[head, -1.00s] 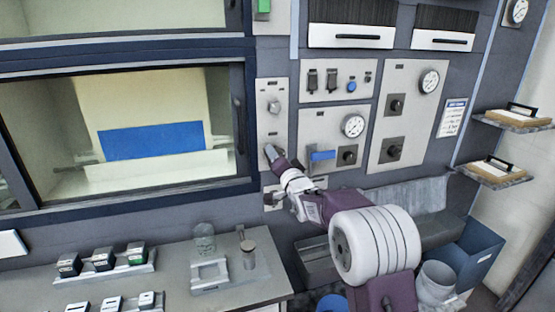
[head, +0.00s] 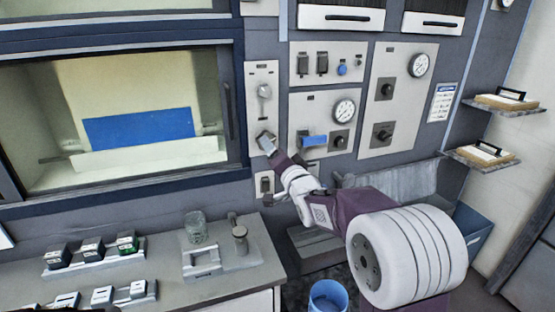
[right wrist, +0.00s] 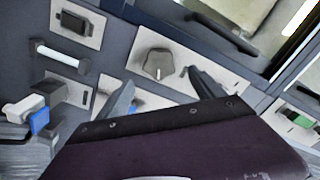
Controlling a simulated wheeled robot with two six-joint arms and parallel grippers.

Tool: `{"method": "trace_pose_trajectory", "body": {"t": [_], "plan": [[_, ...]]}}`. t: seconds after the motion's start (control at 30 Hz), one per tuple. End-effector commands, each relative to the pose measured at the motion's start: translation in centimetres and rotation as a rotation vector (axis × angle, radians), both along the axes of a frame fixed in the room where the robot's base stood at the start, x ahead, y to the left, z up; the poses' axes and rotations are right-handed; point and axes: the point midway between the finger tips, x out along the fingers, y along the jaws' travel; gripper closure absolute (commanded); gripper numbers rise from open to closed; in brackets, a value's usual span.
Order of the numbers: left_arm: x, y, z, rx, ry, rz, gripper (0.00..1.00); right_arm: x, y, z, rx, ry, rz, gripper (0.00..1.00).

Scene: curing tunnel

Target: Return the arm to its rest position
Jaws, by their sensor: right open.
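My right arm reaches in from the lower right in the head view. Its gripper (head: 266,143) is in front of the lower part of a narrow pale control panel, left of a blue lever (head: 313,141). In the right wrist view the two dark fingers of the right gripper (right wrist: 163,92) stand apart with nothing between them. A grey knob (right wrist: 157,64) on a pale plate shows beyond the fingers, apart from them as far as I can tell. My left gripper is not in view.
A window with a blue panel (head: 138,131) behind it is at left. The counter (head: 150,290) below holds small black-and-white blocks, a glass beaker (head: 195,228) and a grey cylinder (head: 240,241). A blue bucket (head: 328,297) stands below. Shelves (head: 482,159) project at right.

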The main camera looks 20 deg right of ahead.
Motion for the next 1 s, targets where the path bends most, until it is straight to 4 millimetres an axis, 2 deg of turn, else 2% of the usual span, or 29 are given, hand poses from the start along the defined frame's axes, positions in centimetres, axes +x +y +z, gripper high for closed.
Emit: {"method": "trace_pose_trajectory", "body": {"t": [0.03,0.17,0.57,0.67,0.77,0.8,0.83,0.9,0.97,1.0], "plan": [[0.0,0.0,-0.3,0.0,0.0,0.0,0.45,-0.8,-0.1,-0.1,0.0,-0.001,0.0,0.22],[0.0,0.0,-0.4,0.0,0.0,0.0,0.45,-1.8,-0.1,0.0,0.001,-0.001,-0.001,0.22],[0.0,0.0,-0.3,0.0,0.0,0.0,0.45,-1.9,0.0,0.1,0.001,0.001,0.001,0.22],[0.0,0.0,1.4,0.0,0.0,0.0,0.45,-2.6,1.8,1.7,0.004,0.007,0.034,0.22],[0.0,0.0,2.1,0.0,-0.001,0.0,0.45,-5.3,2.5,-5.0,-0.036,0.238,0.026,0.22],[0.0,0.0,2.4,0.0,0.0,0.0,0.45,-7.0,2.6,-8.4,-0.09,0.359,0.029,0.22],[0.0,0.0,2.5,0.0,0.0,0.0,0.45,-8.5,2.5,-10.8,-0.14,0.453,0.036,0.22],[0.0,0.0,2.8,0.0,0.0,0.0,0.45,-12.7,2.5,-16.1,-0.255,0.667,0.079,0.22],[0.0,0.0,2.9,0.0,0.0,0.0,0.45,-16.8,2.5,-20.0,-0.352,0.84,0.14,0.22],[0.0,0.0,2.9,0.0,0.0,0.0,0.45,-19.6,2.4,-22.1,-0.413,0.946,0.192,0.22]]}}
